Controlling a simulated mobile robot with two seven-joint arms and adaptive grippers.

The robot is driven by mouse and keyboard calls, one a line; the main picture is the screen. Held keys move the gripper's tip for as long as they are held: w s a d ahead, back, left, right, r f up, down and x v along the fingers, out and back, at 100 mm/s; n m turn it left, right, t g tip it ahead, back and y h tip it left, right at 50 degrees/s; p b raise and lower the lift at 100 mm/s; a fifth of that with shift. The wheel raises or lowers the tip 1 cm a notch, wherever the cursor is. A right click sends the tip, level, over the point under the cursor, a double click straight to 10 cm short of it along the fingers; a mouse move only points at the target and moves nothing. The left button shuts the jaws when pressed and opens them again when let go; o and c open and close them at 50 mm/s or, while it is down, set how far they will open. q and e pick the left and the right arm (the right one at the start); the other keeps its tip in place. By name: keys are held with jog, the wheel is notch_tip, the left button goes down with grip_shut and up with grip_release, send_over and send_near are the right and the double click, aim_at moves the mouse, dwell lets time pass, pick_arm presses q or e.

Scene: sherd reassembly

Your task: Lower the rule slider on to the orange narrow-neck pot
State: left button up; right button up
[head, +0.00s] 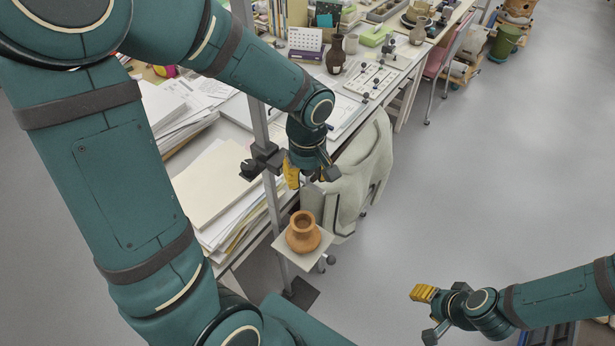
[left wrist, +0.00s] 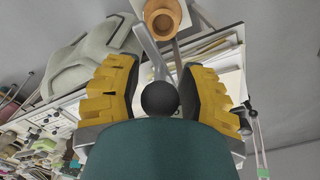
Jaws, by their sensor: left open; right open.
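The orange narrow-neck pot (head: 303,236) stands upright on a small pale square plate (head: 285,244) beside a grey upright post (head: 271,195). The rule slider (head: 262,161), a dark block, sits on the post above the pot's rim level, with a clear gap. My left gripper (head: 310,178) is open just right of the slider, above the pot. In the left wrist view, a black round knob (left wrist: 160,98) shows between its open fingers, with no visible grip on it; the pot (left wrist: 165,18) is beyond. My right gripper (head: 428,314) is open and empty at lower right, over the floor.
A desk with paper stacks (head: 215,185) lies left of and behind the post. A pale green chair (head: 362,170) stands close behind the left gripper. A dark vase (head: 336,58) and other items crowd the far desk. The floor (head: 480,180) at right is clear.

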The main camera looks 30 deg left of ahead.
pick_arm(q)
jog(key=shift+f, duration=0.4)
jog(key=shift+o, duration=0.2)
grip_shut()
jog(key=shift+f, duration=0.1)
pick_arm(e)
jog(key=shift+f, duration=0.15)
